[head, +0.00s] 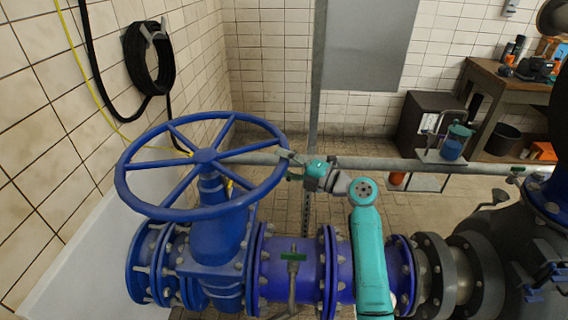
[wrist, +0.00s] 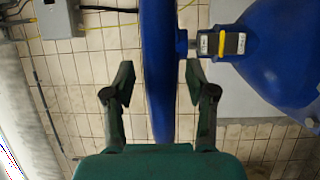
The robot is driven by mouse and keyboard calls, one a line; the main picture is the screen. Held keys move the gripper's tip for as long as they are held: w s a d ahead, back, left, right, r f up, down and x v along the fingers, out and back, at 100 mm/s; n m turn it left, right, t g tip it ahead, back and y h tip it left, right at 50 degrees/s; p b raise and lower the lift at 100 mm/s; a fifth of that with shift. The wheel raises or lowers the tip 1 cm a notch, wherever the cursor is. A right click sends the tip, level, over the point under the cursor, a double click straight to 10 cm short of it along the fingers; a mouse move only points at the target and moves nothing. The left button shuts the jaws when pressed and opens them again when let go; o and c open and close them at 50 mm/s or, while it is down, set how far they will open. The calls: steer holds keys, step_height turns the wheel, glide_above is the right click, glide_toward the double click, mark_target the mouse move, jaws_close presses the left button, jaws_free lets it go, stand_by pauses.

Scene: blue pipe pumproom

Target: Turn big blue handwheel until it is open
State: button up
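The big blue handwheel (head: 205,157) lies almost level on top of a blue valve body (head: 215,235), left of centre in the head view. It has a round rim and several spokes. My teal gripper (head: 289,166) is at the right side of the rim. In the wrist view the blue rim (wrist: 158,45) runs upright between the two fingers of my gripper (wrist: 160,80). The fingers are open, one on each side of the rim, with a small gap showing on both sides. Contact with the rim is not visible.
A grey horizontal pipe (head: 385,164) runs behind my gripper, and a thin upright post (head: 316,100) stands behind it. Blue flanged pipe (head: 290,268) lies below. The tiled wall at left carries a coiled black hose (head: 148,58). A wooden table (head: 490,82) stands at far right.

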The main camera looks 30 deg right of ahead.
steer(key=v, duration=1.2)
